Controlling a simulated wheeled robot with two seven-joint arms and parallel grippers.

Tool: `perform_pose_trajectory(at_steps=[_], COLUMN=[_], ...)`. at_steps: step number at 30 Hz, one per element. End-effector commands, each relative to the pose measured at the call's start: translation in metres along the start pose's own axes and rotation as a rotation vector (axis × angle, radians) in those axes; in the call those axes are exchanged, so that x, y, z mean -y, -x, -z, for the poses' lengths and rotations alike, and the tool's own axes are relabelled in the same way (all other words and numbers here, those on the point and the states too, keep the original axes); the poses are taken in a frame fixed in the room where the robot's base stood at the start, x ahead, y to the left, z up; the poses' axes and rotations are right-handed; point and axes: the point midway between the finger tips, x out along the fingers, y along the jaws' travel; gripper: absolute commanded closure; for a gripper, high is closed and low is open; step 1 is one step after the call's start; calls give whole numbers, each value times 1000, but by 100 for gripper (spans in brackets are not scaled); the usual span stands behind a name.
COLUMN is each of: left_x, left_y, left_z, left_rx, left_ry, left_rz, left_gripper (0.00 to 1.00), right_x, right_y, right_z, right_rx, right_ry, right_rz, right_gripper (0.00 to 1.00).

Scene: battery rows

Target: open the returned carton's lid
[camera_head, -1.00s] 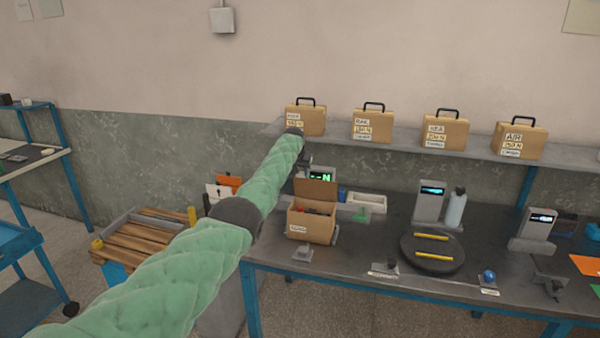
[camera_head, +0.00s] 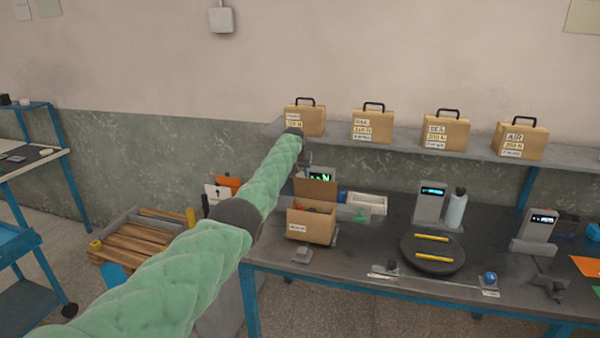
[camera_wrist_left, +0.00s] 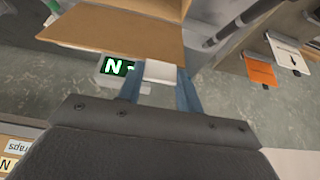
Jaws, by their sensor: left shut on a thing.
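The brown carton (camera_head: 311,227) stands at the left end of the dark bench, a pale label on its front. Its lid (camera_head: 315,188) stands raised above the far side of the box. The lid also shows as a brown panel in the left wrist view (camera_wrist_left: 120,35). My left gripper (camera_wrist_left: 160,88) has its blue fingers closed on a small white tab at the lid's edge. The inside of the carton is mostly hidden. My right gripper is not in view.
Several handled cartons (camera_head: 373,126) stand on the shelf behind. A white tray (camera_head: 366,204) and a display with green characters (camera_head: 321,175) are close behind the carton. A round dark turntable (camera_head: 432,255) with two yellow bars lies to the right. Slatted wood (camera_head: 140,238) is at left.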

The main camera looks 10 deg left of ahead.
Motion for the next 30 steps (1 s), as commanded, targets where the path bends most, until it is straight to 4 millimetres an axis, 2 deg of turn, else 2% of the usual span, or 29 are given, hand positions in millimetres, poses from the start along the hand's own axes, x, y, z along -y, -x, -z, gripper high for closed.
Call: perform_pose_trajectory(at_steps=[13, 14, 17, 30], left_x=[0, 0, 0, 0], left_y=[3, 3, 3, 5], left_z=[3, 3, 3, 2], left_rx=[-7, -7, -6, -3], left_ry=[0, 0, 0, 0], left_rz=[0, 0, 0, 0], left_gripper=[100, 61, 42, 42], right_x=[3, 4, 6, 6], right_y=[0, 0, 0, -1], right_z=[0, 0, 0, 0], right_rx=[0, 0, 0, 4], right_ry=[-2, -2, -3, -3], right_rz=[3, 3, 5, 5], right_gripper=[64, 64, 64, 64])
